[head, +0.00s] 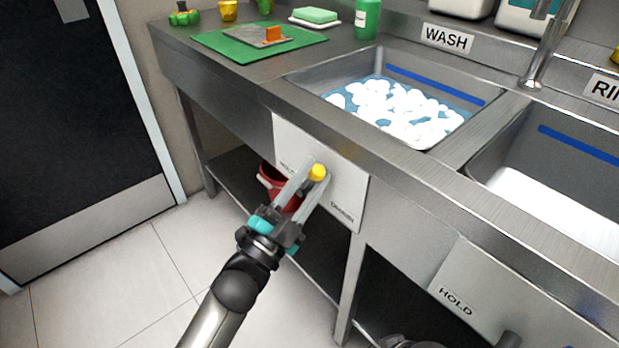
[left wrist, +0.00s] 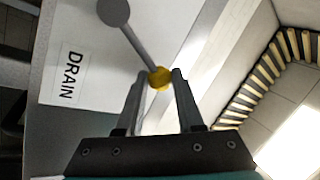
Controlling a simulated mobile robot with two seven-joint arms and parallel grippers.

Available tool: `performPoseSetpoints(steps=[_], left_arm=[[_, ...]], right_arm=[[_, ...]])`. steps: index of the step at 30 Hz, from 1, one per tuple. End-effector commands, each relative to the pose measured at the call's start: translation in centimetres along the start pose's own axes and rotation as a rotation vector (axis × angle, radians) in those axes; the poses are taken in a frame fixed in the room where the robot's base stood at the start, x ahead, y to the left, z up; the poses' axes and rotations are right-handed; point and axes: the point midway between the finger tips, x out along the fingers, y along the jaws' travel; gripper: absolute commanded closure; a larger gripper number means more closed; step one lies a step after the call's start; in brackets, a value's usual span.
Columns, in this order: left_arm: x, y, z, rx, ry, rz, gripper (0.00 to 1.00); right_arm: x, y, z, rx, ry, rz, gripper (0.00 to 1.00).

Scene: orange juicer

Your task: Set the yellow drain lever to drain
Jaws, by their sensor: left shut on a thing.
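The yellow drain lever knob (head: 318,172) stands out from the white panel (head: 350,187) under the wash sink. My left gripper (head: 311,182) is shut on the knob, one finger on each side. In the left wrist view the knob (left wrist: 160,78) sits between the fingertips (left wrist: 157,80). A grey lever arm runs from it to a round pivot (left wrist: 113,12). The DRAIN label (head: 342,213) is at the panel's lower right; the lever is apart from it in the left wrist view. The HOLD label is partly hidden. My right gripper does not show.
A red bucket (head: 278,187) stands behind my left gripper under the counter. Another panel marked HOLD (head: 457,300) is at the lower right. Open floor (head: 120,265) lies to the left.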

Motion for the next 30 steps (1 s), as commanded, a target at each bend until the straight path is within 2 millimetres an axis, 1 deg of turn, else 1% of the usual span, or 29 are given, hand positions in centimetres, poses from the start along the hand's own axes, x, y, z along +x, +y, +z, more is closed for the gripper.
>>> performPoseSetpoints(steps=[9, 10, 13, 20, 23, 26, 29, 30], left_arm=[[0.0, 0.1, -0.1, 0.007, 0.004, 0.002, 1.0], [0.0, 0.1, -0.1, 0.007, 0.004, 0.002, 0.63], [0.0, 0.1, -0.1, 0.006, 0.004, 0.002, 0.51], [0.0, 0.1, 0.0, 0.004, 0.002, 0.002, 0.51], [-0.3, 0.1, 0.0, 0.003, 0.001, 0.002, 0.51], [-1.3, 0.1, 0.0, 0.001, -0.002, 0.004, 0.51], [-2.9, 0.0, 0.0, 0.003, -0.003, 0.004, 0.51], [-3.7, 0.1, 0.0, 0.002, -0.003, 0.005, 0.51]], right_arm=[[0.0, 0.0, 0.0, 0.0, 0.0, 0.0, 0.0], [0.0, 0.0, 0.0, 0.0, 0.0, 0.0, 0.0], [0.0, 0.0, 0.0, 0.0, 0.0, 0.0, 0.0], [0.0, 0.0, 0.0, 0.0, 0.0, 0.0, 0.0], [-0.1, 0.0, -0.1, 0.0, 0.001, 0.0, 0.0], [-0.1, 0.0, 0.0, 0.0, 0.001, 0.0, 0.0], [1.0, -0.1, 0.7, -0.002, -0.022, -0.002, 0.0], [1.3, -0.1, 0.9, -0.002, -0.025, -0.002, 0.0]])
